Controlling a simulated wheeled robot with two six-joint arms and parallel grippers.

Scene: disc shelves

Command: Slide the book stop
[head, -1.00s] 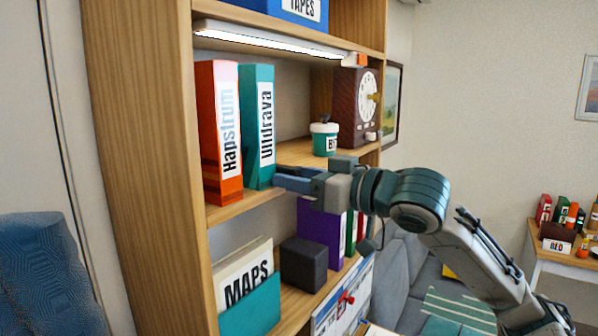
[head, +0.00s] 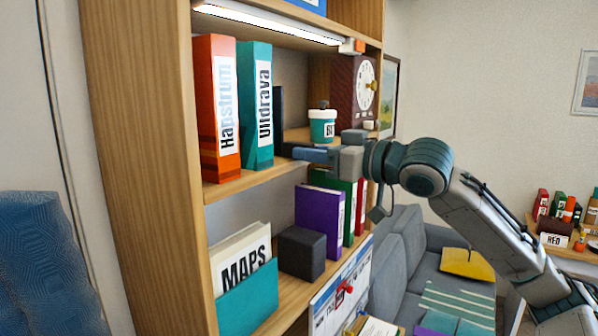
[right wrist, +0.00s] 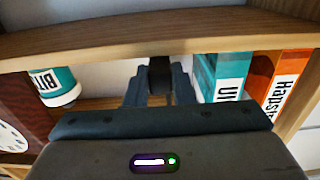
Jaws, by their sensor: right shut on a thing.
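The book stop (head: 279,122), a dark upright plate, stands on the middle shelf just right of the teal Uldrava binder (head: 256,105). The orange Hapstrum binder (head: 216,108) stands left of that. My right gripper (head: 290,150) reaches in from the right at shelf height and is shut on the book stop, beside the teal binder's lower edge. In the right wrist view my fingers (right wrist: 160,92) close around the dark stop (right wrist: 160,72), apart from the teal binder (right wrist: 220,78). The contact is partly hidden by the fingers. My left gripper is not in view.
A teal-and-white jar (head: 322,125) and a brown clock (head: 355,90) stand farther right on this shelf. Below are a dark block (head: 302,253), a purple book (head: 318,215) and a MAPS holder (head: 247,295). Shelf boards lie above and below my gripper.

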